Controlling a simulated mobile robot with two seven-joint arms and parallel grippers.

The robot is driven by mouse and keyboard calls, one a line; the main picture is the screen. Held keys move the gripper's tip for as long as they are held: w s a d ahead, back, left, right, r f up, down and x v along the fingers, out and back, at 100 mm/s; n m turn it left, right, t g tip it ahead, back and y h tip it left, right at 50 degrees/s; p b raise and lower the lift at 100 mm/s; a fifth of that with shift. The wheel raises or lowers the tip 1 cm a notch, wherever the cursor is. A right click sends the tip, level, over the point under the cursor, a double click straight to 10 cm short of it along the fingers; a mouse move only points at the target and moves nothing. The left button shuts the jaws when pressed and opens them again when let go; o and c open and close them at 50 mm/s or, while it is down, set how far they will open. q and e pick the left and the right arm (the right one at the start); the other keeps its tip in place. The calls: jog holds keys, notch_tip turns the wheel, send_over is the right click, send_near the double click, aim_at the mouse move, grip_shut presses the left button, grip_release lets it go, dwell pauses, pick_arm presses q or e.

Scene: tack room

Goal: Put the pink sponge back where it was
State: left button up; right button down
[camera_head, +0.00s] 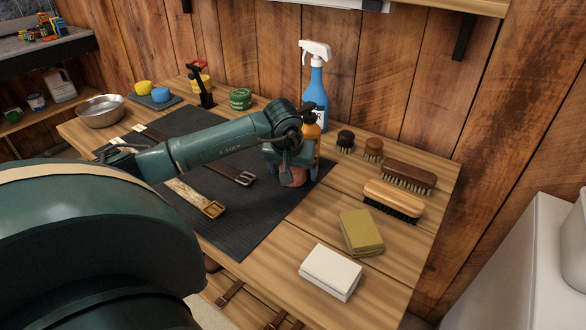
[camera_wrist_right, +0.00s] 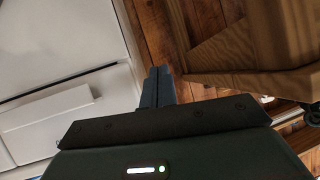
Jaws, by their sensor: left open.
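The pink sponge (camera_head: 293,177) is mostly hidden behind my left gripper in the head view; a pinkish part shows low at the right part of the dark mat (camera_head: 240,215). My left gripper (camera_head: 291,172) is open and points down at the sponge, its fingers close around or beside it; I cannot tell if they touch it. My right gripper (camera_wrist_right: 159,86) shows in the right wrist view with its fingers together and nothing between them.
On the table stand a blue spray bottle (camera_head: 316,95), an amber bottle (camera_head: 311,128), several brushes (camera_head: 393,200), an olive sponge stack (camera_head: 361,232), a folded white cloth (camera_head: 331,272), a metal bowl (camera_head: 101,112) and a green tin (camera_head: 240,98). Belts (camera_head: 196,197) lie on the mat.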

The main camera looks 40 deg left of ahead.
pick_arm(q)
jog(key=shift+r, duration=0.1)
jog(key=shift+r, duration=0.3)
jog(key=v, duration=1.1)
jog(key=shift+s+r, duration=0.2)
jog(key=shift+r, duration=0.05)
jog(key=shift+s+f, duration=0.1)
